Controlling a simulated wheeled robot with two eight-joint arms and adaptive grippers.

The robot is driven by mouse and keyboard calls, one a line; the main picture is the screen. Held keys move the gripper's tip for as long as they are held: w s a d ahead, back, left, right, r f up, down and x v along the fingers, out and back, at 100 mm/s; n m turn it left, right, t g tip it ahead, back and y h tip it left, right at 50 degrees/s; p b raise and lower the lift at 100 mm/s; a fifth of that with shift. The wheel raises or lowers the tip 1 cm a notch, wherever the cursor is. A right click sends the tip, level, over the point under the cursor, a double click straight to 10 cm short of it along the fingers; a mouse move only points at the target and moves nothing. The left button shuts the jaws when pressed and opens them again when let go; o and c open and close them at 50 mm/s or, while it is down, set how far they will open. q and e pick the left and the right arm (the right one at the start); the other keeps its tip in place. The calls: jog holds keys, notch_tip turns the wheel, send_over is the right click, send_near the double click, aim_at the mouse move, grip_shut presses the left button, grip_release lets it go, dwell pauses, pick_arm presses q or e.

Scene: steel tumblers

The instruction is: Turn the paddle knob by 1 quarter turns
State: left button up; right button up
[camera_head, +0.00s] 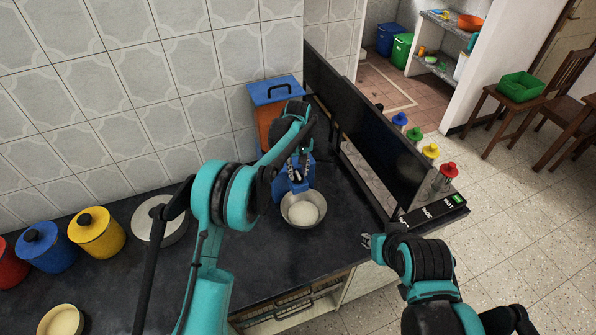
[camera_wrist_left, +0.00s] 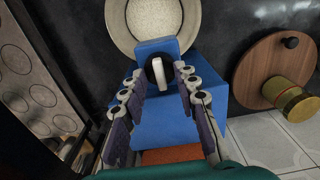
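The paddle knob (camera_wrist_left: 157,72) is a black round knob with a pale upright paddle, on the blue front of a dispenser (camera_wrist_left: 180,120). The dispenser has an orange body and a blue lid (camera_head: 275,90) in the head view. My left gripper (camera_head: 298,165) is at the dispenser's front and hides the knob there. In the left wrist view its two fingers (camera_wrist_left: 161,84) are apart, one each side of the paddle, with visible gaps. My right gripper (camera_head: 368,241) is by the counter's right edge, away from the dispenser; its fingers are too small to read.
A metal bowl (camera_head: 303,209) with pale contents stands before the dispenser. A black panel (camera_head: 375,140) rises along the right side, with several colour-topped bottles (camera_head: 430,152) beyond. Coloured canisters (camera_head: 97,234) stand at left. Bare counter (camera_head: 270,262) lies in front.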

pick_arm(q)
grip_shut()
jog(key=shift+m, duration=0.4)
jog(key=m, duration=0.2)
jog(key=shift+m+b, duration=0.3)
jog(key=shift+b, duration=0.1)
jog(key=m, duration=0.3)
jog(key=shift+m+b, duration=0.3)
jog(key=shift+m, duration=0.1)
jog(key=m, duration=0.5)
jog(key=shift+b, duration=0.3)
jog(key=m, duration=0.5)
jog(key=shift+m, duration=0.3)
